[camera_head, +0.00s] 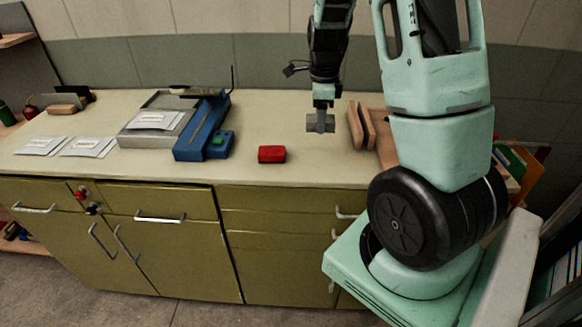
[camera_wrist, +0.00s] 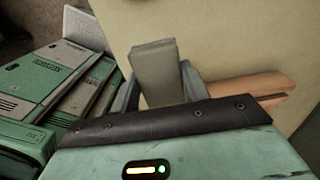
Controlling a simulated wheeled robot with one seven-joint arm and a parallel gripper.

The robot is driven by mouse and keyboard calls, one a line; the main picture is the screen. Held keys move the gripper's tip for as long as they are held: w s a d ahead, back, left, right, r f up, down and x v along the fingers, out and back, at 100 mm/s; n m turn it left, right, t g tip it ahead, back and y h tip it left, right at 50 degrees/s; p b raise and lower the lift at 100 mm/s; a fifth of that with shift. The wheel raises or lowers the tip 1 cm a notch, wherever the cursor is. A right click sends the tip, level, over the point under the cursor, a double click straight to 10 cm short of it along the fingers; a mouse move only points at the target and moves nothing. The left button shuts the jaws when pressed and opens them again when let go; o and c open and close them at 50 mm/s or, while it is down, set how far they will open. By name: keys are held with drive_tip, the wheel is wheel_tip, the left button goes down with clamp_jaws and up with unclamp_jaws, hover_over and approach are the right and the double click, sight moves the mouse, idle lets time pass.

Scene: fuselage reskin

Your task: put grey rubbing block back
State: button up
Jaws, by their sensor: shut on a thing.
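My gripper (camera_head: 321,104) hangs above the right part of the counter in the head view. It is shut on the grey rubbing block (camera_head: 320,123), which hangs below the fingers. In the wrist view the grey block (camera_wrist: 156,68) stands up between the two grey fingers of my gripper (camera_wrist: 158,85). Its lower end is hidden behind the dark strip on the wrist. The block seems to be above the counter top (camera_wrist: 225,40), but I cannot tell how high.
Wooden pieces (camera_head: 361,125) stand right of the block and show as tan strips in the wrist view (camera_wrist: 250,85). A red block (camera_head: 271,154) lies left of the gripper. A blue tool (camera_head: 203,128) and grey tray (camera_head: 157,121) stand farther left.

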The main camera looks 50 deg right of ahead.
hover_over(316, 158)
wheel_tip(316, 158, down, 5)
drive_tip(key=shift+s+a+f, duration=0.1)
drive_tip(key=shift+f, duration=0.1)
drive_tip(key=shift+f+p, duration=0.3)
drive_tip(key=shift+f, duration=1.95)
drive_tip(key=shift+f, duration=0.1)
drive_tip(key=o, duration=1)
drive_tip(key=shift+o, duration=0.2)
